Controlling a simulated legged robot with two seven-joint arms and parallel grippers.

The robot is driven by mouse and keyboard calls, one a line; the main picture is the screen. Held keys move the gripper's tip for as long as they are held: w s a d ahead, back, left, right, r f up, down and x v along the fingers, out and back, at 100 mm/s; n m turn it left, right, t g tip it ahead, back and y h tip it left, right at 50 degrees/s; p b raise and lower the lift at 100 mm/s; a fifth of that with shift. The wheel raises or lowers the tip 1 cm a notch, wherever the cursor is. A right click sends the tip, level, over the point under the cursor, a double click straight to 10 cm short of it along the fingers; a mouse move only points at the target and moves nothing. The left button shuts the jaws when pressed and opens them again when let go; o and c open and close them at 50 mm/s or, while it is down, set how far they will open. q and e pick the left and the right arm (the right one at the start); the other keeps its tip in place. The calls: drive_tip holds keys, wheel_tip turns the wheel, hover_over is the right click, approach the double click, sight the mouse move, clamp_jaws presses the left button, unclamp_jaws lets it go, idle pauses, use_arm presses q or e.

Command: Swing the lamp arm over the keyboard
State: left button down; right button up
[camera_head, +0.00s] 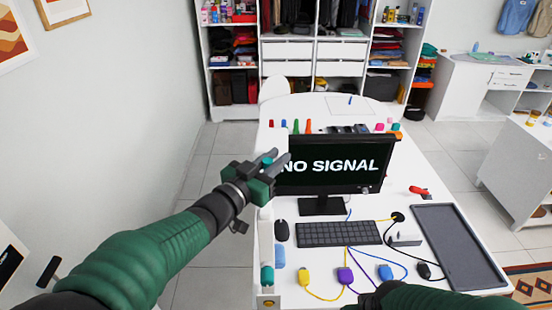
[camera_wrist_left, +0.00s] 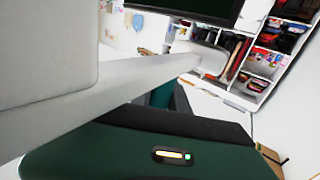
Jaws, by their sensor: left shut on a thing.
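The black keyboard (camera_head: 338,233) lies on the white desk below the monitor. My left gripper (camera_head: 278,163) is at the monitor's left edge, high above the desk and to the upper left of the keyboard. It is shut on a pale bar (camera_wrist_left: 125,92), which looks like the lamp arm and crosses the left wrist view beside my dark finger. A teal joint (camera_head: 267,275) stands at the desk's left edge. Of my right arm, only a dark end (camera_head: 374,293) shows at the bottom; its jaws cannot be made out.
The monitor (camera_head: 335,165) reads NO SIGNAL. A mouse (camera_head: 282,231), yellow, purple and blue plugs with cables (camera_head: 345,275), and a dark tray (camera_head: 457,247) surround the keyboard. Bottles and markers stand behind the monitor. The wardrobe (camera_head: 315,50) is at the back.

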idle(0.3)
use_arm(q)
drive_tip(key=s+d+m+g+h+p, duration=0.6)
drive_tip(key=m+g, duration=0.4)
drive_tip(key=g, duration=0.3)
drive_tip(key=shift+s+d+g+h, duration=0.15)
drive_tip(key=shift+d+g+h, duration=0.35)
drive_tip(key=shift+d, duration=0.8)
drive_tip(key=c, duration=1.3)
unclamp_jaws()
